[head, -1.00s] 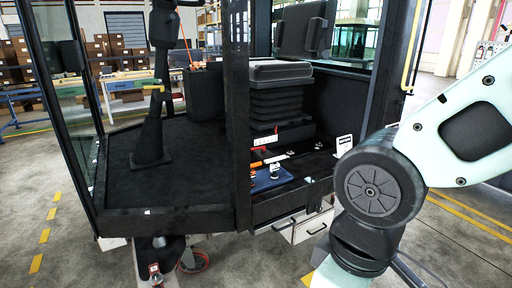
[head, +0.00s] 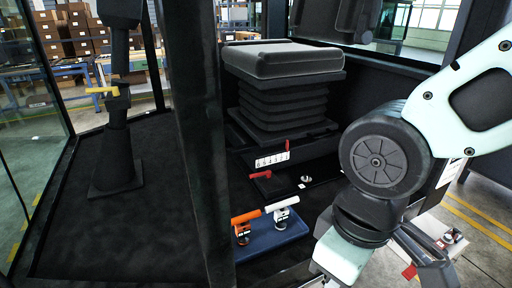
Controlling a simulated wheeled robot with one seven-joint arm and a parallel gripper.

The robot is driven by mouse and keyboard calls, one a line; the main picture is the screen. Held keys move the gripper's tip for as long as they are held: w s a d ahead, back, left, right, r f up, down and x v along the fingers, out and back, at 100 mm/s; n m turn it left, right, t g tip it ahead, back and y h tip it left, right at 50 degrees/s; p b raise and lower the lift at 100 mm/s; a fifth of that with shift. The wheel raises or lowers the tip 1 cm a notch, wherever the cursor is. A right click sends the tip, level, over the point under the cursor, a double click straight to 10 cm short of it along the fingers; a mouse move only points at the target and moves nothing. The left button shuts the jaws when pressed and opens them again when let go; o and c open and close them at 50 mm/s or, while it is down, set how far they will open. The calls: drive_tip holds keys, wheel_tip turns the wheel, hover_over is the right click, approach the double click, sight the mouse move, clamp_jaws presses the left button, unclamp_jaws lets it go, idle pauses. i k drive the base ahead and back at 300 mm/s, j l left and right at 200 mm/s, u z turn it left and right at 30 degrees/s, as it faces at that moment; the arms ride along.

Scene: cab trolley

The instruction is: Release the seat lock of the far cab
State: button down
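A cab fills the view, with a black seat (head: 280,62) on a ribbed bellows base (head: 285,100). I cannot tell from this view alone whether it is the far cab. A white marked plate (head: 272,160) sits below the seat, with a small red part at its right end. A red lever (head: 261,175) lies just in front of it, pointing left. Which of these red parts is the seat lock is not clear. My arm stands at the right, its elbow beside the cab opening.
A blue board (head: 270,238) on the cab floor carries an orange handle (head: 246,216) and a white handle (head: 282,204). A black pillar (head: 198,140) stands left of them. A steering column (head: 117,130) with a yellow lever (head: 101,90) is further left.

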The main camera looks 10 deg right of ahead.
sight(268, 173)
drive_tip(key=i+l, duration=0.2)
drive_tip(key=i, duration=0.2)
drive_tip(key=i+l, duration=0.2)
drive_tip(key=i, duration=0.2)
drive_tip(key=i+l+u, duration=0.1)
drive_tip(key=i, duration=0.25)
drive_tip(key=l, duration=0.1)
